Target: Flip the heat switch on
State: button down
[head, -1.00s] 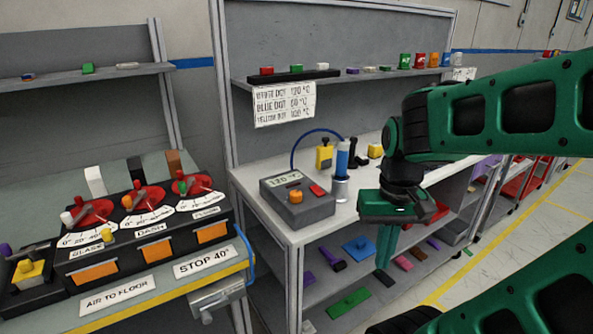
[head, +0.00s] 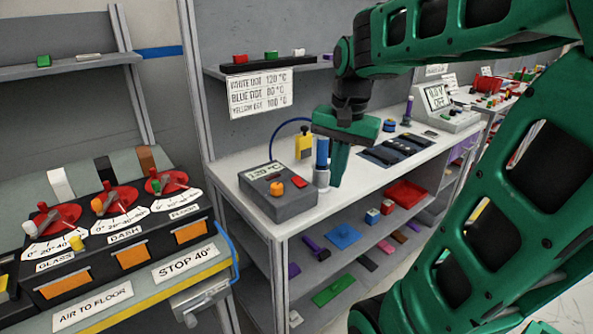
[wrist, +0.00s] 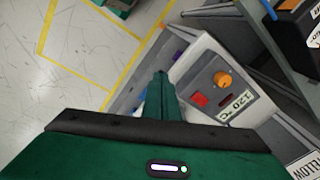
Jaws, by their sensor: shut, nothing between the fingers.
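The heat unit (head: 284,208) is a grey box on the white bench, with a display reading 120 °C, an orange knob (head: 277,188) and a red switch (head: 299,183). In the wrist view the red switch (wrist: 200,99) lies beside the orange knob (wrist: 222,80). I cannot tell the switch's position. My gripper (head: 338,184) points down over the bench, to the right of the unit and close to the blue-handled tool (head: 322,160). Its fingers (wrist: 162,74) are shut and empty, apart from the switch.
The blue-handled tool stands in a metal holder beside the unit, with a cable arching to it. A yellow bottle-like item (head: 304,143) stands behind. A dark mat (head: 396,151) lies to the right. The lever panel (head: 118,240) is at the left.

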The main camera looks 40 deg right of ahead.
aim_at(298, 179)
jog(key=w+d+r+m+t, duration=0.1)
jog(key=w+r+m, duration=0.4)
jog(key=w, duration=0.8)
notch_tip(298, 179, up, 2)
jog(key=shift+m, duration=0.4)
jog(key=w+f, duration=0.1)
jog(key=f, duration=0.8)
jog(key=w+f, duration=0.1)
jog(key=f, duration=0.3)
jog(key=shift+w+f, duration=0.2)
jog(key=shift+w, duration=0.1)
jog(key=shift+f, duration=0.2)
jog(key=shift+w, duration=0.1)
jog(key=shift+w+f, duration=0.1)
jog(key=shift+f, duration=0.1)
jog(key=shift+s, duration=0.25)
